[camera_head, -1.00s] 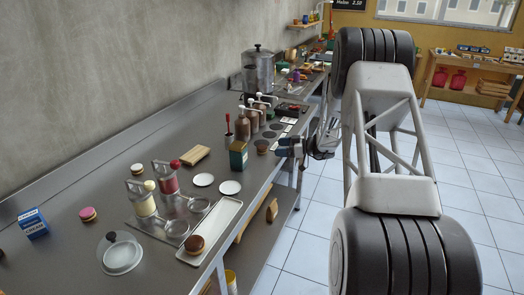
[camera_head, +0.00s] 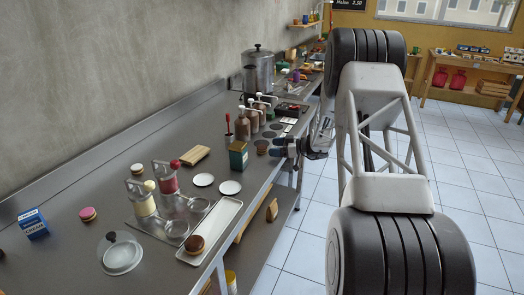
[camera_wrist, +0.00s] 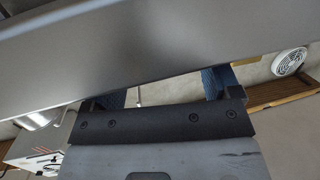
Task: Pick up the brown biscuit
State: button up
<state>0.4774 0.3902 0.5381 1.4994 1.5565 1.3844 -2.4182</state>
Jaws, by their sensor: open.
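A round, layered brown biscuit (camera_head: 195,245) sits at the near end of the long white tray (camera_head: 187,257) at the bench's front edge. A second small brown round piece (camera_head: 262,146) stands farther back, right of the green box; I cannot tell which is meant. My gripper (camera_head: 277,147) is at the bench's front edge, close to the second brown piece and far from the tray. In the wrist view my gripper (camera_wrist: 165,88) is open, its blue fingers apart, with no biscuit visible between them. A broad grey surface hides much there.
The green box (camera_head: 238,155) stands just left of my gripper. Behind are pump bottles (camera_head: 253,119) and a steel pot (camera_head: 258,68). Open floor lies to the right.

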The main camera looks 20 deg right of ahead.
aim_at(263, 147)
jog(key=shift+x, duration=2.55)
jog(key=shift+a+r, duration=0.1)
jog(key=c, duration=1)
jog(key=shift+s+d+r, duration=0.3)
jog(key=shift+d+r, duration=0.15)
jog(key=shift+r, duration=0.1)
jog(key=s+d+r, duration=0.2)
jog(key=d, duration=0.1)
jog(key=s+d+r, duration=0.2)
jog(key=s+d, duration=0.1)
jog(key=d, duration=0.1)
jog(key=s+d+r, duration=0.2)
jog(key=d+r, duration=0.1)
jog(key=shift+s+d, duration=0.15)
jog(key=shift+d, duration=0.25)
